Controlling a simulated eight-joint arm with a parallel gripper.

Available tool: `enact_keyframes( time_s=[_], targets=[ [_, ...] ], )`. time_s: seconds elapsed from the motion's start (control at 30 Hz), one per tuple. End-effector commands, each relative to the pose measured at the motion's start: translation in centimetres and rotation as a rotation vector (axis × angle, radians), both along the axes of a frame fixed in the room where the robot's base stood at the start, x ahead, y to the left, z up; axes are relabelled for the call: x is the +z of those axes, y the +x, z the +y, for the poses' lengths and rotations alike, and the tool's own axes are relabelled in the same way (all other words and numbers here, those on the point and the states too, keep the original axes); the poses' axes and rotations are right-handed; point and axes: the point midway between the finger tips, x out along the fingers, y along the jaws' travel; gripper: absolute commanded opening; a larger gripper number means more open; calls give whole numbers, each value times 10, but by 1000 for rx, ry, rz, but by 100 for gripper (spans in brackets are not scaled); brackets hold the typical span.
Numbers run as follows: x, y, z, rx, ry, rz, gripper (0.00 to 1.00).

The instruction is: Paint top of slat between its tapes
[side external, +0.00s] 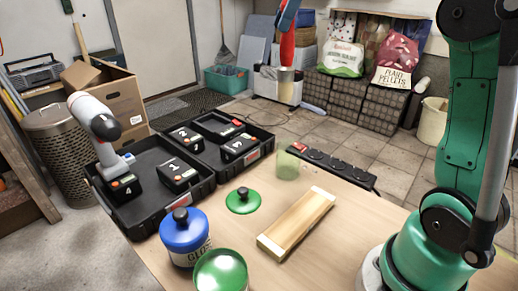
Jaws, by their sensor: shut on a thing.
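A pale wooden slat (297,222) lies on the table, with a whitish tape band at its far end (323,192) and near end (270,246). The wood between the tapes looks bare. A red-handled thing (287,48) with a pale lower tip hangs down at the top; it looks like a paintbrush, well above and apart from the slat. A green lid (242,201) with a black knob lies beside the slat. A blue-lidded pot (186,236) stands left.
A translucent green block or cup (287,165) stands beyond the slat, near a black power strip (335,167). Black trays (150,206) with numbered batteries and a white-and-black tool (96,118) fill the left.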

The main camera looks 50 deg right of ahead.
Motion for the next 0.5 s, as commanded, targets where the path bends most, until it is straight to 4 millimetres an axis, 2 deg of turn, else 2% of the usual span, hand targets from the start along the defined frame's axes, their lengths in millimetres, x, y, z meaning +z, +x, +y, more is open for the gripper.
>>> enact_keyframes(
  time_s=[0.13,0.23,0.4,0.5],
  targets=[
    [-8,3,66,145,0,1,0],
    [-17,-4,119,264,-1,2,0],
    [-36,-37,200,460,-1,2,0],
    [-49,-62,235,560,-1,1,0]
  ],
)
